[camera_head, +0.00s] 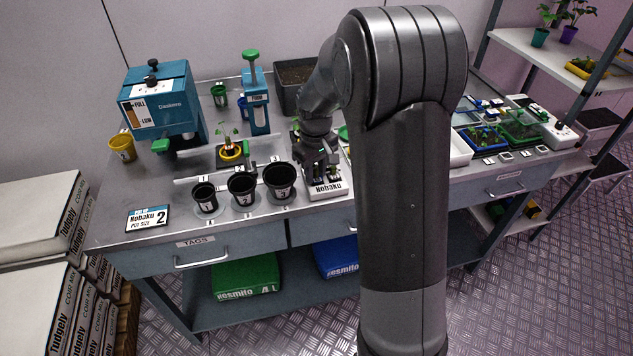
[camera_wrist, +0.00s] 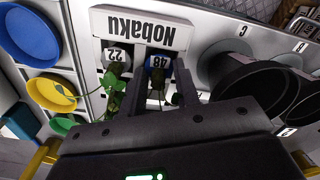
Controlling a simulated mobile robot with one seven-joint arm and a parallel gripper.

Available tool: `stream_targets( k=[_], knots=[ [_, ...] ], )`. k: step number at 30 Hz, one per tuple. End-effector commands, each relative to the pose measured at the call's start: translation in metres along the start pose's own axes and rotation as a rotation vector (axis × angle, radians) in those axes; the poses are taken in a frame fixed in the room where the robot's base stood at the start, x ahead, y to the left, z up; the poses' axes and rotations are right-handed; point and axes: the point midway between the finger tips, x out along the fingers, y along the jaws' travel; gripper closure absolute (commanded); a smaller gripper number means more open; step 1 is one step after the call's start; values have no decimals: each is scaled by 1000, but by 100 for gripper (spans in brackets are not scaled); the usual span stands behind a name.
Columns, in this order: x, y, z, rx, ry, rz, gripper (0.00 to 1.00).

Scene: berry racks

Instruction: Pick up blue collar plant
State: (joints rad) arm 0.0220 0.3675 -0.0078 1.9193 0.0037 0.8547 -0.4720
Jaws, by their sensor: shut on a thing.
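A white Nobaku holder (camera_head: 328,189) stands at the front of the bench; it also shows in the wrist view (camera_wrist: 100,22). It has slots tagged 22 and 48. The blue collar plant (camera_wrist: 157,76) is at the slot tagged 48, with a little blue showing by the tag. My gripper (camera_wrist: 160,72) is shut on this plant, with one finger on each side; in the head view my gripper (camera_head: 318,170) is over the holder. A leafy green plant (camera_wrist: 111,82) is at the slot tagged 22, beside the left finger. The lower parts of both plants are hidden.
Black pots numbered 1 (camera_head: 205,198), 2 (camera_head: 242,190) and 3 (camera_head: 280,182) stand left of the holder. A potted seedling with a yellow ring (camera_head: 231,153) and a blue press (camera_head: 256,100) are behind. My arm hides the bench to the right.

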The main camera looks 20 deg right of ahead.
Motion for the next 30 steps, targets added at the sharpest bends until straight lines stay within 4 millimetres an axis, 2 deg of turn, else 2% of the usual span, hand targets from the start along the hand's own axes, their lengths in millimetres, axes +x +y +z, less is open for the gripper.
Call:
stream_targets(
  k=[3,13,17,21,30],
  knots=[
    [0,0,0,0,0,0,93],
    [-5,0,0,0,1,1,93],
    [-17,0,0,0,2,1,93],
    [-41,1,-1,0,5,2,93],
    [-80,36,55,5,3,2,93]
  ],
)
